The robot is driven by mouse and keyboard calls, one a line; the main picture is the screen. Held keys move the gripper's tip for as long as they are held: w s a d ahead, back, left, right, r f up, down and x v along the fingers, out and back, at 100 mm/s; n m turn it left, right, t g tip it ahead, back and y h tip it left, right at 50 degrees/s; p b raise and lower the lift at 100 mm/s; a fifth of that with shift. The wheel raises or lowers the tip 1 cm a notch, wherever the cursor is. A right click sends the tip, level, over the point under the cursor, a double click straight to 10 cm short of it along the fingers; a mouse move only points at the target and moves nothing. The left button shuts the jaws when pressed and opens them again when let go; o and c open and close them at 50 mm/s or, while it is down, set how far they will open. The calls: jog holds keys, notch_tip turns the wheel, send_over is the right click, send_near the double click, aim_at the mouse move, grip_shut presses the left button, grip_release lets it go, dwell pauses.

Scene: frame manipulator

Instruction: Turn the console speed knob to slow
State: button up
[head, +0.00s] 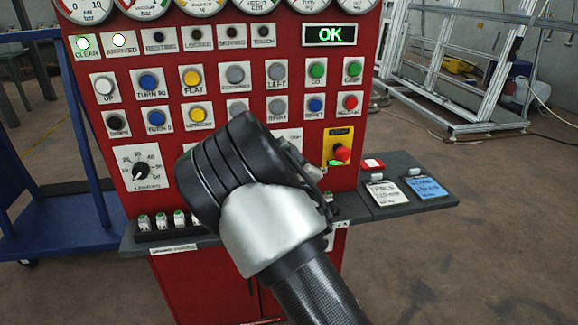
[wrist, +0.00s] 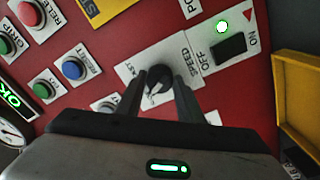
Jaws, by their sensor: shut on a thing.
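The speed knob (wrist: 157,79) is a dark round knob on a white plate (wrist: 133,63) marked SPEED on the red console (wrist: 120,25). Part of a word ending in "AST" shows beside it. My gripper (wrist: 162,88) is shut on the knob, with one dark finger on each side of it. The fingers hide part of the knob and plate, so its pointer setting cannot be read clearly. In the head view my wrist covers the speed knob and the fingertips.
A power switch (wrist: 228,48) with a lit green lamp (wrist: 221,27) sits close beside the knob. The red console (head: 210,145) also carries a loading knob (head: 141,171), a red stop button (head: 342,152) and an OK display (head: 330,34). A dark shelf (head: 425,205) juts out below.

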jog(key=shift+n+b, duration=0.45)
jog(key=shift+n, duration=0.55)
jog(key=o, duration=1.1)
jog(key=shift+c, duration=0.2)
jog(key=v, duration=1.7)
jog(key=shift+s+p, duration=0.2)
jog(key=shift+p, duration=0.1)
jog(key=shift+d, duration=0.1)
